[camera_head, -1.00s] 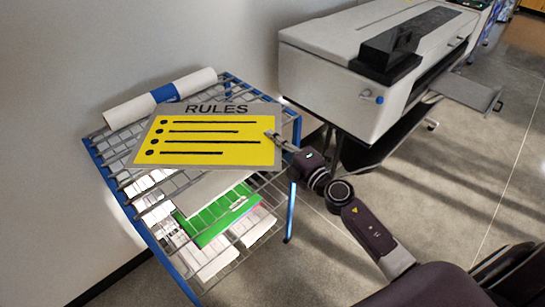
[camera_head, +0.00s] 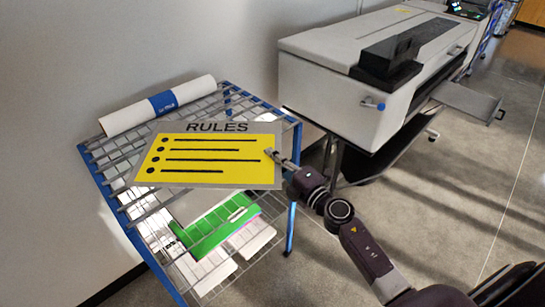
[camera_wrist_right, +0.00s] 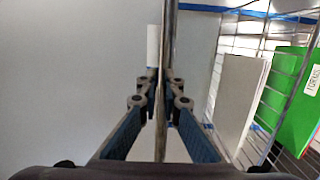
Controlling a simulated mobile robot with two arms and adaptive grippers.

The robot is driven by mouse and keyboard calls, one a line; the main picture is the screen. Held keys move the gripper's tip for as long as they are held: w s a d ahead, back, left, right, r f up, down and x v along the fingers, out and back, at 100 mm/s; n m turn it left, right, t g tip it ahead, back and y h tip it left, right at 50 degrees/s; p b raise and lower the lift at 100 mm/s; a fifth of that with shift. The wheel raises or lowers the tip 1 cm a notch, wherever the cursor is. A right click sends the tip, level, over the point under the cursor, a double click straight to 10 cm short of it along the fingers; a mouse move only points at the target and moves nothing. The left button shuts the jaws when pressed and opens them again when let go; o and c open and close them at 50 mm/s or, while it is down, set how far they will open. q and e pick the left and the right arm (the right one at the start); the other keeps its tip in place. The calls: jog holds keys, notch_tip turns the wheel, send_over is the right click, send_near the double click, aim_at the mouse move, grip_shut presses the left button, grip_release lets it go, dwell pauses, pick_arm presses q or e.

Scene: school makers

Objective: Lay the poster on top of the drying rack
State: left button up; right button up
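The poster (camera_head: 215,160) is a yellow sheet with a grey border, the word RULES and several black lines. In the head view it is over the top of the blue-framed wire drying rack (camera_head: 288,122). I cannot tell whether it touches the wires. My right gripper (camera_head: 270,153) is shut on its right edge. In the right wrist view, the fingers (camera_wrist_right: 161,88) pinch the poster (camera_wrist_right: 163,125), seen edge-on as a thin upright strip. The rack's wires (camera_wrist_right: 275,100) are at the right there. My left gripper is not in view.
A white roll with a blue band (camera_head: 130,118) lies along the rack's back edge. Green (camera_head: 213,220) and white sheets lie on lower shelves. A large grey printer (camera_head: 330,85) stands to the right. A wall is behind; floor is open in front.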

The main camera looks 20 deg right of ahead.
jog(key=o, duration=0.3)
jog(key=shift+r, duration=0.1)
jog(key=shift+r, duration=0.2)
jog(key=shift+b+v, duration=1.05)
jog(key=shift+v, duration=5)
jog(key=shift+f, duration=0.15)
